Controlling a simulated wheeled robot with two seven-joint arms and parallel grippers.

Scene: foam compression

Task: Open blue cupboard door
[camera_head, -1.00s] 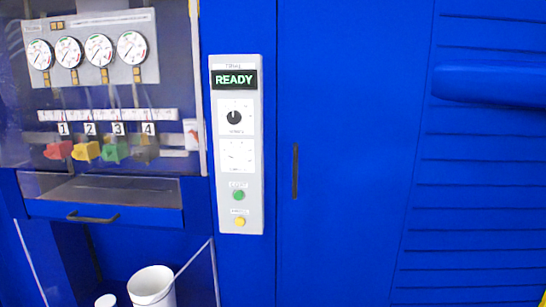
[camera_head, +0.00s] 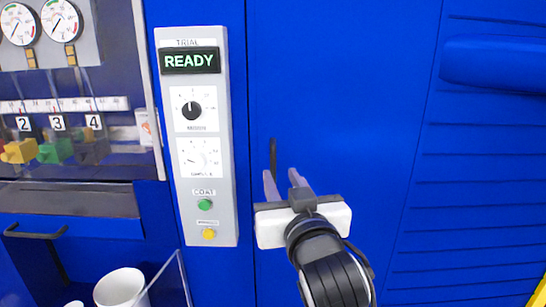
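The blue cupboard door (camera_head: 345,95) fills the middle of the head view, flat in line with the panel around it. Its dark upright handle (camera_head: 273,156) sits near the door's left edge; its lower part is hard to see behind my gripper. My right gripper (camera_head: 282,178) comes up from below, its two grey fingers apart and pointing at the handle's lower end. The fingers look empty. I cannot tell whether they touch the handle. My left gripper is not in view.
A grey control panel (camera_head: 185,228) reading READY stands just left of the door. Further left are gauges (camera_head: 60,21), coloured valves (camera_head: 55,151), a drawer handle (camera_head: 35,232) and a white bucket (camera_head: 120,287). A blue bar (camera_head: 495,66) juts out at the right.

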